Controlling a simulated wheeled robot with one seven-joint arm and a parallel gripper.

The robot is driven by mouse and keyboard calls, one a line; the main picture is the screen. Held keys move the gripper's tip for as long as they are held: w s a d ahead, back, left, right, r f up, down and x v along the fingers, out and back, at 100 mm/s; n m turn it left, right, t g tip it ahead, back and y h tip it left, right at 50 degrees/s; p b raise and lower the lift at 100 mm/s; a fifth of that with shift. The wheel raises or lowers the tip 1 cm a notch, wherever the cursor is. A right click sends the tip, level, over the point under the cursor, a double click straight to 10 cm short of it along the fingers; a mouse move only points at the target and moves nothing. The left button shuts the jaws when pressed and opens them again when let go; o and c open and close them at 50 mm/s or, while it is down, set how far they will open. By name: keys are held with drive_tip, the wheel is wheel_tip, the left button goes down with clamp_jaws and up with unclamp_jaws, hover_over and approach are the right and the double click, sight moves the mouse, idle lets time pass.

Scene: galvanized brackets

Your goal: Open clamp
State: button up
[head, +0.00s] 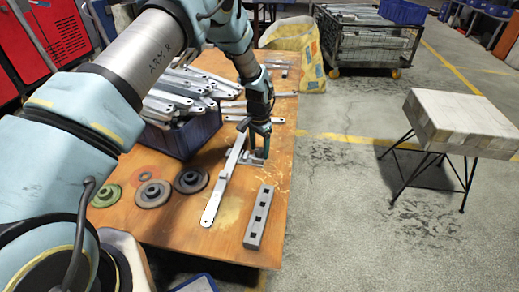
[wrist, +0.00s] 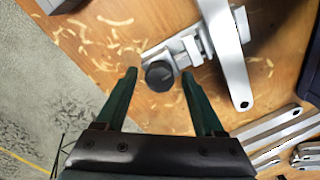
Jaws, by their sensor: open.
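The clamp (wrist: 190,45) is a small grey metal piece with a round black knob (wrist: 159,76), sitting on the wooden table against a flat galvanized bracket (wrist: 232,65). In the head view the clamp (head: 257,155) is partly hidden by my gripper (head: 256,135), and the bracket (head: 214,200) lies lengthwise beside it. My gripper (wrist: 158,76) is open, pointing down at the clamp. In the wrist view the knob appears between its two green fingertips, with gaps on both sides. I cannot tell whether the fingertips are level with the knob.
A blue crate (head: 181,137) heaped with brackets stands to the left. Round discs (head: 191,180) lie before it. A grey square tube with holes (head: 259,218) lies near the table's right edge. Wood shavings litter the table (head: 235,205). A stool (head: 465,115) stands apart on the floor.

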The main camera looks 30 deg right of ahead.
drive_tip(key=m, duration=0.8)
clamp_jaws()
idle(0.5)
